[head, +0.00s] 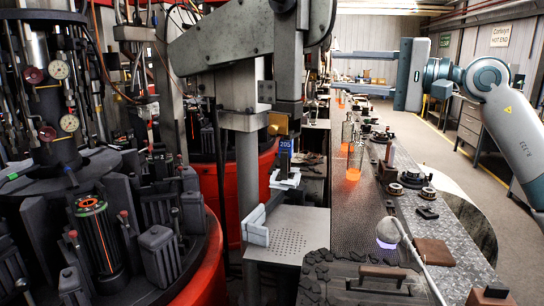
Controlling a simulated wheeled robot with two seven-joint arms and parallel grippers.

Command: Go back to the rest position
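My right arm comes in from the right edge, and its gripper (333,71) is raised above the far part of the conveyor. Its two long, flat grey fingers point left, one above the other, with a wide gap between them. The gripper is open and nothing shows between the fingers. The fingertips are near the grey machine column. My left arm and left gripper are not in view.
A conveyor (352,210) runs away from me, carrying clear bottles with glowing orange bottoms (353,173). A round-headed rod (412,252) angles over the front right. Red-rimmed rotary machines fill the left. Floor (425,145) is clear at right.

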